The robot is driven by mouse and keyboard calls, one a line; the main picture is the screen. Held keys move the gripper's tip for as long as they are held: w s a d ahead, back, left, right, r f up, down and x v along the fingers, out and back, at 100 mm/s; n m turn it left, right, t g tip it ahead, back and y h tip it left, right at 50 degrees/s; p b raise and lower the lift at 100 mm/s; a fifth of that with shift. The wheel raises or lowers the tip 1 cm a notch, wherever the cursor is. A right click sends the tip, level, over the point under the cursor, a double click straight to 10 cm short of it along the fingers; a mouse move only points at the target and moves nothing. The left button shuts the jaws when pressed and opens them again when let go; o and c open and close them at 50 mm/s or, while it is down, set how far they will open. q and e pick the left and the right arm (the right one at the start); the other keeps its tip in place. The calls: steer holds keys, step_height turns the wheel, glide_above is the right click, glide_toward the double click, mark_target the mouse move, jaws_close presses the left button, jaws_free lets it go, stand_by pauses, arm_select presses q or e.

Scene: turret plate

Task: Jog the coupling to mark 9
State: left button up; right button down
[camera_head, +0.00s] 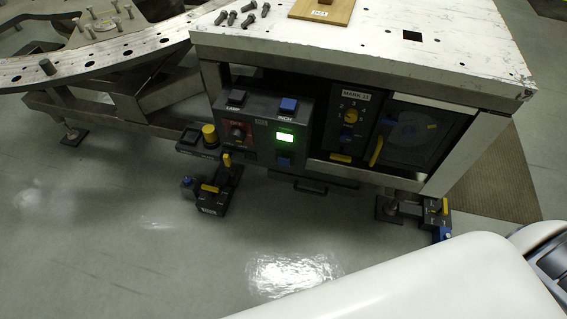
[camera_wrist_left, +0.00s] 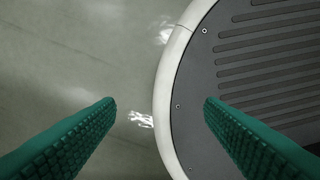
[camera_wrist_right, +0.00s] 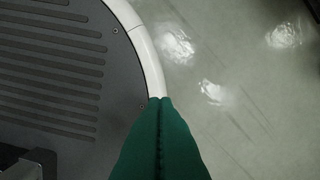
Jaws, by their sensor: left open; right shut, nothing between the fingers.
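The control box (camera_head: 262,131) hangs under the front of the white-topped bench in the head view. It bears a black LAMP button, a blue INCH button (camera_head: 288,104), a red-marked knob (camera_head: 237,133) and a lit green display (camera_head: 285,137). To its right a panel labelled MARK 11 (camera_head: 356,94) has a dial with yellow numerals (camera_head: 350,115). The coupling itself I cannot make out. My left gripper (camera_wrist_left: 160,102) is open and empty over the floor and my base's edge. My right gripper (camera_wrist_right: 160,100) is shut and empty. Neither gripper shows in the head view.
The bench top (camera_head: 455,45) carries several loose bolts (camera_head: 243,13) and a wooden board (camera_head: 322,10). A curved perforated rail (camera_head: 120,48) runs left. Low yellow-and-black pedal-like units (camera_head: 215,196) stand near the bench feet. The grey floor in front is clear.

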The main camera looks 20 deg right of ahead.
stand_by(0.8)
